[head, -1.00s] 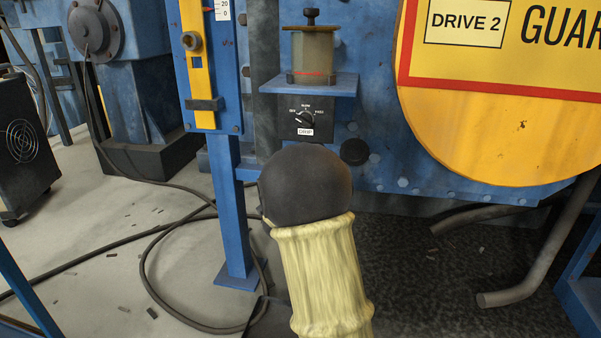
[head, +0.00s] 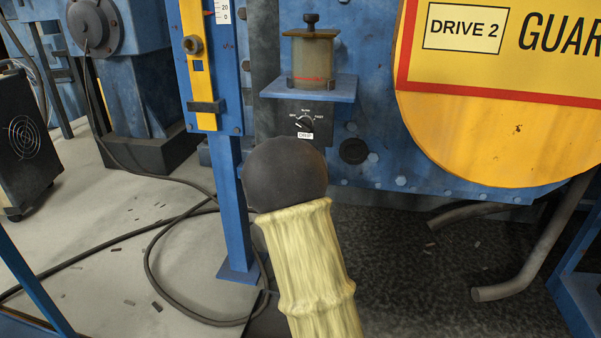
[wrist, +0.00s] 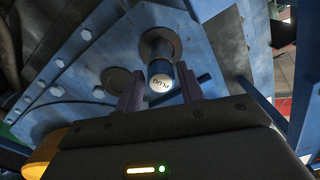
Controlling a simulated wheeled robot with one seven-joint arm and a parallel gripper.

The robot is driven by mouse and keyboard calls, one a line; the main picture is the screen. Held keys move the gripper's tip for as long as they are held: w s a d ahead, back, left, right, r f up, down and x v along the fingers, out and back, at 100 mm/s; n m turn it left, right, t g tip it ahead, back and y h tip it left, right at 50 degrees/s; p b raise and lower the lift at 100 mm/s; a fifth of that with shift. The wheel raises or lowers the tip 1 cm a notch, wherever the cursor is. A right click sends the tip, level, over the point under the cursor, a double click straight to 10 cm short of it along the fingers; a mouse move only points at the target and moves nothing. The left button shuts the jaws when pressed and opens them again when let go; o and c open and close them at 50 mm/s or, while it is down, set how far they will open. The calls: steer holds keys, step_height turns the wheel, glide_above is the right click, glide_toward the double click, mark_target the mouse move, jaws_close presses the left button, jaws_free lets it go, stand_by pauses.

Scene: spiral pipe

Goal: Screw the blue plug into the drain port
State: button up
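In the wrist view the plug (wrist: 162,83) is a short dark-blue cylinder with a pale end face marked PLUG. In the head view my gripper and the plug are hidden behind my dark wrist joint and pale-sleeved arm. A dark round fitting (head: 353,151) shows on the blue wall there.
A second dark round opening (wrist: 115,80) and several bolts surround the port. In the head view a switch box (head: 305,121) hangs under a shelf (head: 309,90) with an oiler cup (head: 312,55). A yellow guard (head: 470,140), blue post (head: 232,210) and floor cable (head: 165,270) are nearby.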

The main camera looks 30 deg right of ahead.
steer(key=shift+n+p, duration=1.6)
steer(key=shift+n, duration=0.5)
jaws_close()
steer(key=shift+m+b, duration=0.3)
steer(key=shift+b, duration=0.1)
steer(key=shift+m+b, duration=0.5)
steer(key=shift+m+b, duration=1.15)
steer(key=shift+m, duration=0.15)
steer(key=shift+d+m+b, duration=0.1)
steer(key=shift+m+b, duration=1.7)
steer(key=shift+b, duration=0.05)
